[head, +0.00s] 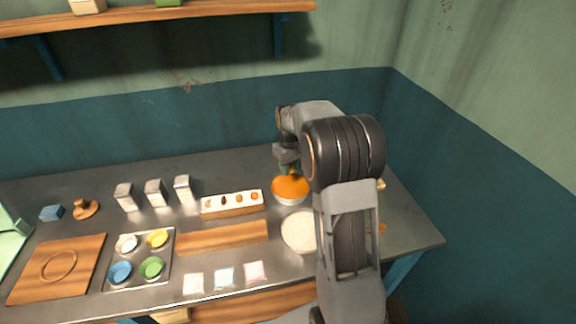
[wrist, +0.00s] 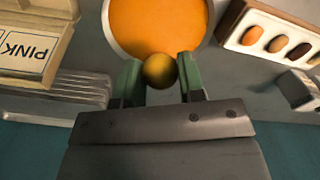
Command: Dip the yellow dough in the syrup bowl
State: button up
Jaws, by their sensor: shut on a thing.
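The yellow dough (wrist: 160,71) is a small ball held between the two green fingers of my gripper (wrist: 161,80) in the wrist view. My gripper is shut on it. The syrup bowl (wrist: 107,35) is white and full of orange syrup; the dough overlaps its near edge in this view. In the head view the syrup bowl (head: 291,199) stands on the grey table, with my gripper (head: 290,172) just behind and over it. The dough is hard to make out there, and whether it touches the syrup cannot be told.
A pale round dish (head: 299,245) sits in front, partly behind my arm. A box marked PINK (wrist: 40,50) is beside the bowl. Colored cups, packets and boards fill the table's left.

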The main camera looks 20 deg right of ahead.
aim_at(290, 193)
jog(key=shift+d+f+b, duration=0.15)
jog(key=shift+f+b, duration=0.3)
jog(key=shift+f, duration=0.35)
jog(key=shift+f+b, duration=2.7)
jog(key=shift+f, duration=1.3)
jog(key=shift+f, duration=0.3)
jog(key=shift+r, duration=0.2)
jog(key=shift+r+p, duration=2.9)
jog(key=shift+r, duration=0.75)
jog(key=shift+r, duration=0.1)
notch_tip(290, 193, up, 4)
jog(key=p, duration=0.3)
jog(key=shift+w, duration=0.1)
